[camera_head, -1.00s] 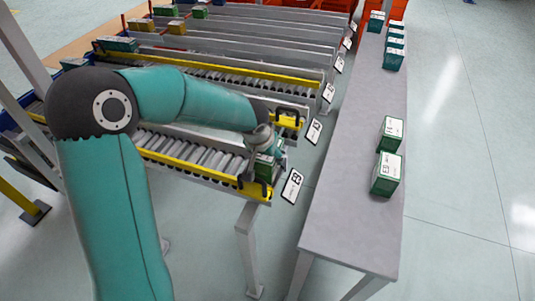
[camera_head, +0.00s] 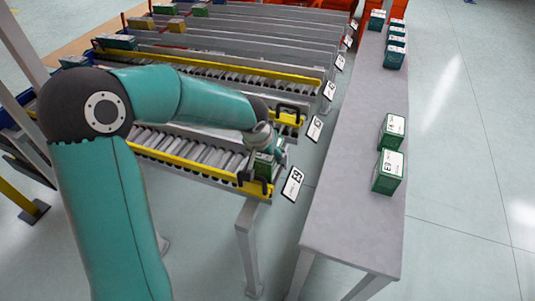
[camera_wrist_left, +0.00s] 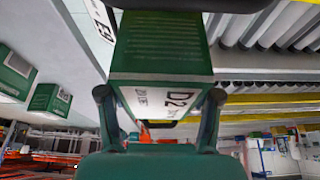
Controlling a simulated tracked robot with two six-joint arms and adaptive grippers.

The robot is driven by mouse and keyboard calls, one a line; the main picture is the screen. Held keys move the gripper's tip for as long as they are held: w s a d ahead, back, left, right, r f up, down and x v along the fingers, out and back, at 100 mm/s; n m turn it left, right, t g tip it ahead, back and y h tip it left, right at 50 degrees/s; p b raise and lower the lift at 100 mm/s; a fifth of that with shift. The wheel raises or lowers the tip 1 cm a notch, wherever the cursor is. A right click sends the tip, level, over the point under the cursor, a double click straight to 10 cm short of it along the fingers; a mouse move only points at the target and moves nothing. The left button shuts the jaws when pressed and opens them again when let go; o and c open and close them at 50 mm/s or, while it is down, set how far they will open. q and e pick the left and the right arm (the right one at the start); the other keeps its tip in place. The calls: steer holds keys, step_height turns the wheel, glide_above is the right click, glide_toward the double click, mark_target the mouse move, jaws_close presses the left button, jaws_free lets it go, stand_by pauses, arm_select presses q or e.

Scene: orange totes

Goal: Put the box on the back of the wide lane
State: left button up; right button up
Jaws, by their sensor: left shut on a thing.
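A green box with a white label reading "D2" (camera_wrist_left: 160,45) sits between the fingers of my left gripper (camera_wrist_left: 160,96) in the left wrist view. In the head view this box (camera_head: 263,166) is at the right end of the nearest roller lane (camera_head: 190,150), just over or on its edge; I cannot tell if it touches the rollers. My left gripper (camera_head: 272,150) is shut on it. This lane looks broad, with grey rollers and a yellow front rail. My right gripper is not in view.
A grey table (camera_head: 345,190) stands to the right, with green boxes (camera_head: 387,173) near its right edge and more at its far end. Further lanes (camera_head: 230,75) lie behind, some holding boxes. Black handles (camera_head: 288,112) stand up at lane ends. A tilted sign (camera_head: 292,184) hangs beside the held box.

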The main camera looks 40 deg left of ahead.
arm_select(q)
steer(key=o, duration=1.3)
steer(key=v, duration=1.2)
steer(key=shift+f, duration=0.1)
